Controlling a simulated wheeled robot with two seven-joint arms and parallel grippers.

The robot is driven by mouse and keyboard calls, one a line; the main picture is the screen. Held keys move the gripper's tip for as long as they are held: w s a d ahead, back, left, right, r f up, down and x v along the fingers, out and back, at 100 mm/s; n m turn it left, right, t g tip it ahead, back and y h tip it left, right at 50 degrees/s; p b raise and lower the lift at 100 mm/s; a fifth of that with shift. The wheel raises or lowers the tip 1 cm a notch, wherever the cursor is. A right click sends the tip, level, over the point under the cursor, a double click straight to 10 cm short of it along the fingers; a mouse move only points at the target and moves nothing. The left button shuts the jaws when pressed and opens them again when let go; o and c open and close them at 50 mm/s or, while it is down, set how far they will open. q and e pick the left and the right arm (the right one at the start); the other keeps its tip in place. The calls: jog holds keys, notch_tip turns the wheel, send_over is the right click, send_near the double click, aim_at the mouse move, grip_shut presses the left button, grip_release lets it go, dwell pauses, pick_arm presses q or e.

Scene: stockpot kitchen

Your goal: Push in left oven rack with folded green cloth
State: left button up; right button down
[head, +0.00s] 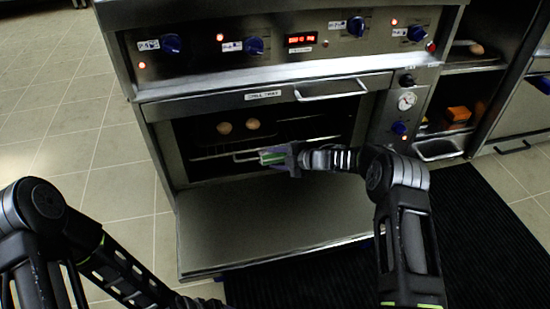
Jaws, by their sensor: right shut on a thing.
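The oven (163,140) stands ahead with its door (275,232) folded down flat. Inside, the oven rack (217,154) shows as a metal wire edge near the opening, with two round brownish items (238,127) in the left part of the cavity behind it. The green cloth (272,157) shows as a small green patch at the tip of my right gripper (279,157), which is shut on it at the rack's front edge. Whether the cloth touches the rack is hard to tell. My left arm comes in at lower left; its gripper is out of view.
A control panel with blue knobs (253,46) and red lights runs above the oven. A grill tray handle (330,90) sticks out over the opening. Open shelves at right hold orange items (458,114). A black ribbed mat (480,235) lies on the floor at right.

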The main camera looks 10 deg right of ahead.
jog(key=shift+s+f, duration=0.2)
jog(key=shift+f, duration=0.1)
jog(key=shift+w+r, duration=0.1)
jog(key=shift+r, duration=0.1)
dwell(0.6)
jog(key=shift+r, duration=0.15)
dwell(0.4)
jog(key=shift+s+r+p, duration=0.3)
jog(key=shift+s+p, duration=0.1)
jog(key=shift+s, duration=0.2)
jog(key=shift+s+r+p, duration=0.3)
jog(key=shift+s+p, duration=0.1)
jog(key=shift+s, duration=0.15)
dwell(1.8)
jog(key=shift+s+d+r+p, duration=0.1)
jog(key=shift+s+r+p, duration=0.2)
jog(key=shift+s+p, duration=0.05)
dwell(0.8)
jog(key=s+r+p, duration=0.1)
jog(key=s, duration=0.1)
jog(key=s+r+p, duration=0.1)
jog(key=s+p, duration=0.1)
jog(key=shift+d+r, duration=0.1)
jog(key=shift+r, duration=0.3)
